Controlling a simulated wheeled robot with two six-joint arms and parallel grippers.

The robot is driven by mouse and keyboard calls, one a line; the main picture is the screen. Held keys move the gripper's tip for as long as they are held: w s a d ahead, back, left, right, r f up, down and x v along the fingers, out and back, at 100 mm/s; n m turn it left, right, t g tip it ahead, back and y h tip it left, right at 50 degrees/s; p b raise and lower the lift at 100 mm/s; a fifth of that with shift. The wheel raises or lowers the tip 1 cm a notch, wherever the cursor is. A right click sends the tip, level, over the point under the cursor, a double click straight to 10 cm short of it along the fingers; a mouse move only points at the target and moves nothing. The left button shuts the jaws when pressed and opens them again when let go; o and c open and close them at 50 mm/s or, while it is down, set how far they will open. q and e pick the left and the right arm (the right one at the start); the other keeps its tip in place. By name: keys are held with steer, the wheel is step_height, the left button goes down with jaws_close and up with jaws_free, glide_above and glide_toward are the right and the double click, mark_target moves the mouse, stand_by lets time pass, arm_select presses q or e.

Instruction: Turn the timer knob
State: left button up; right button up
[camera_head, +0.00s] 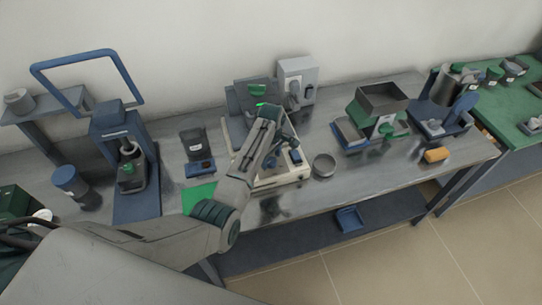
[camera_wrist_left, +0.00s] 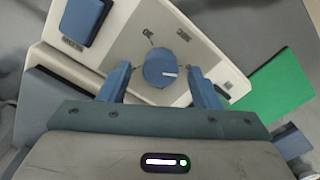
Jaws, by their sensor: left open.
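The timer knob (camera_wrist_left: 160,68) is a round blue dial with a white pointer line, set on a grey panel (camera_wrist_left: 190,28) with printed marks around it. The panel belongs to a cream-bodied device (camera_head: 283,182) on the steel bench. My left gripper (camera_wrist_left: 159,80) is open, with one blue finger on each side of the knob; gaps show between fingers and knob. In the head view, my left gripper (camera_head: 266,120) reaches over the device and hides the knob. My right gripper is not in view.
A blue switch (camera_wrist_left: 82,20) sits on the same device, near the knob. A round metal dish (camera_head: 324,165) stands right of the device. A dark container (camera_head: 195,143) and a green mat (camera_head: 199,197) lie to the left. A grey box (camera_head: 297,78) stands behind.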

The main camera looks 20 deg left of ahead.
arm_select(q)
steer(key=shift+f, duration=0.5)
steer(key=c, duration=1)
